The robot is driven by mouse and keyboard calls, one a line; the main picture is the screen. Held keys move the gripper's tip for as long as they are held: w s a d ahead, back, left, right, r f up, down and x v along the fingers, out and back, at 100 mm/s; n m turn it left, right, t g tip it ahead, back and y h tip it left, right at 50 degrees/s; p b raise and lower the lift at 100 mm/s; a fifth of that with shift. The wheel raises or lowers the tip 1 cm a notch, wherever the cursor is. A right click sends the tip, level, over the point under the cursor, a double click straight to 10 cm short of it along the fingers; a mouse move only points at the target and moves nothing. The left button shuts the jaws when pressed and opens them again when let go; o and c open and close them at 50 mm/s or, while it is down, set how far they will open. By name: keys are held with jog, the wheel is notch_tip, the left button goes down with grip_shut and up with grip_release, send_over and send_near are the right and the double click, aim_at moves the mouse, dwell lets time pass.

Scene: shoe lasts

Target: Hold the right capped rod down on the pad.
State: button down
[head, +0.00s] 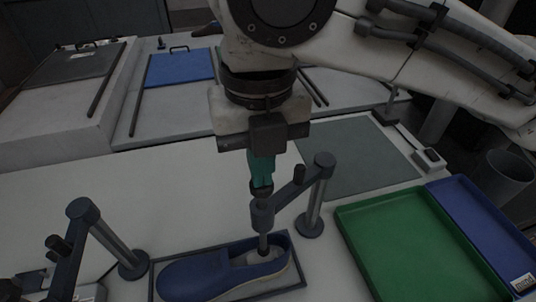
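The right capped rod (263,240) stands upright in the sleeve at the end of the right post's arm (290,193). Its dark cap (261,190) is at the top. The rod's lower end reaches into the heel opening of a blue shoe (212,275), to a pale pad (264,256); whether it presses there is hard to see. My gripper (261,183) points down directly above the rod, its teal fingers together. The fingertips meet the cap from above, with no visible gap. The shoe lies inside a dark rectangular frame (298,275).
A left post (105,240) with a similar arm and knob (58,243) stands at the left. A green tray (400,240) and a blue tray (490,230) lie at the right. A grey-green mat (355,155) lies bare behind the right post (317,195).

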jog(key=shift+f+b, duration=0.6)
jog(key=shift+f, duration=0.7)
jog(key=shift+s+f, duration=0.1)
jog(key=shift+f, duration=0.1)
dwell(0.4)
jog(key=shift+r+p, duration=0.1)
jog(key=shift+p, duration=0.5)
dwell(0.6)
notch_tip(320, 180, up, 10)
jog(key=p, duration=0.9)
jog(key=shift+f, duration=0.2)
dwell(0.4)
